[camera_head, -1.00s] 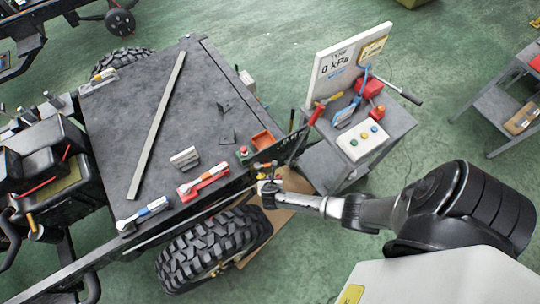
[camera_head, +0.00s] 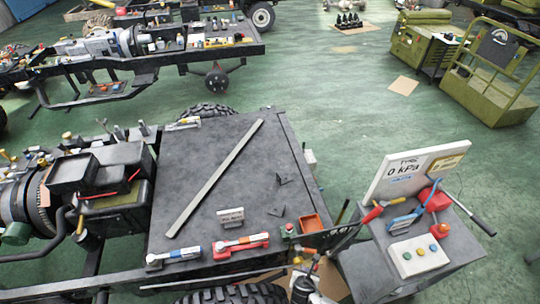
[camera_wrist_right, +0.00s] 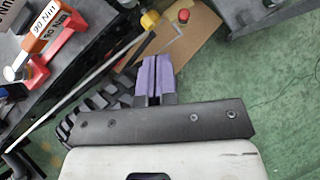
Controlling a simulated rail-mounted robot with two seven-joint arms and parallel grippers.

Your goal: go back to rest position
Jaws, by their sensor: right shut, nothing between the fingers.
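My right gripper (camera_head: 303,262) shows at the bottom edge of the head view, small, in front of the near right corner of the dark flat deck (camera_head: 225,185). In the right wrist view its purple fingers (camera_wrist_right: 153,80) are pressed together with nothing between them. They hang above the tire (camera_wrist_right: 100,112) and the cardboard sheet (camera_wrist_right: 190,45) on the floor. Most of my right arm is below the head view. My left gripper is not in any view.
A tool cart (camera_head: 410,245) with a 0 kPa sign (camera_head: 415,172) stands to the right of the gripper. Red (camera_head: 240,246) and blue-white (camera_head: 173,257) torque wrenches lie along the deck's near edge. Green floor (camera_head: 360,100) is open behind the cart.

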